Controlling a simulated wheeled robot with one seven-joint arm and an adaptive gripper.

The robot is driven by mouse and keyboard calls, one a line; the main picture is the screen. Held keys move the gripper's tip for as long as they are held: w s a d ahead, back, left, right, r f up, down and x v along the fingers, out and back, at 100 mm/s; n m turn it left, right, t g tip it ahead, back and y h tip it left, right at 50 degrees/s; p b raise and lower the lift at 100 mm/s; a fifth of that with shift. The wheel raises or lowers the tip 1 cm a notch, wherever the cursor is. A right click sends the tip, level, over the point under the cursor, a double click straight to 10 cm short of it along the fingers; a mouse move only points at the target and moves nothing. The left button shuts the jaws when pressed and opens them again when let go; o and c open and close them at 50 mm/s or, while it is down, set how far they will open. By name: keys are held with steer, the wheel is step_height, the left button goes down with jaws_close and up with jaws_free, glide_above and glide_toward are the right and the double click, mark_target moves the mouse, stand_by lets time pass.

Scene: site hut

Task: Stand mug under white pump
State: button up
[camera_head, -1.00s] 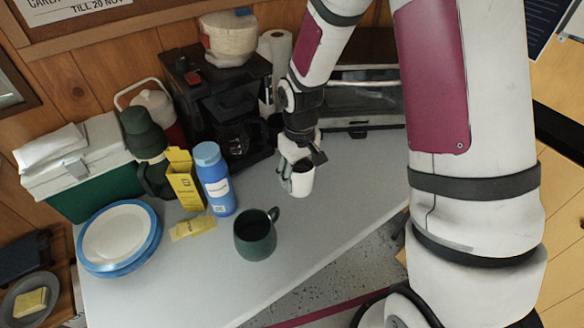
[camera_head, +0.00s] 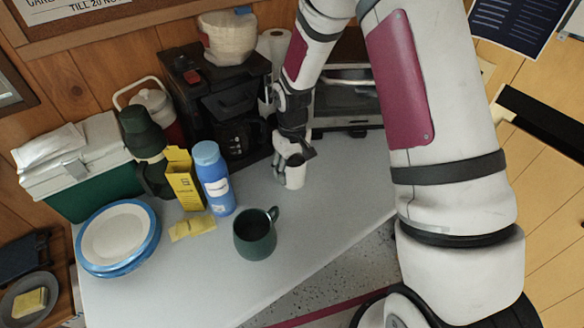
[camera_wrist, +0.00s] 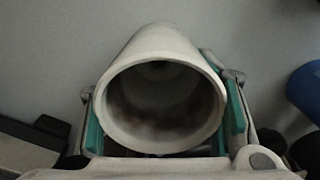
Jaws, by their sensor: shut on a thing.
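My gripper (camera_head: 289,163) is shut on a white mug (camera_head: 295,178) above the right part of the table, in front of the coffee maker. In the wrist view the mug (camera_wrist: 160,100) sits between the two teal finger pads, its open mouth facing the camera; it looks empty. I cannot tell whether its base touches the table. A white container with a carrying handle and red lower part (camera_head: 153,103), possibly the white pump, stands at the back left. It is partly hidden by a dark green flask (camera_head: 143,133), and no spout is clear.
A dark green mug (camera_head: 255,235) stands near the front edge of the table (camera_head: 190,280). A blue bottle (camera_head: 212,178), a yellow box (camera_head: 184,180), stacked plates (camera_head: 117,238) and a cooler box (camera_head: 90,170) fill the left. A coffee maker (camera_head: 215,105) and toaster oven (camera_head: 345,98) stand behind.

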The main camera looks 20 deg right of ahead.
steer(key=shift+f, duration=0.15)
steer(key=o, duration=1.4)
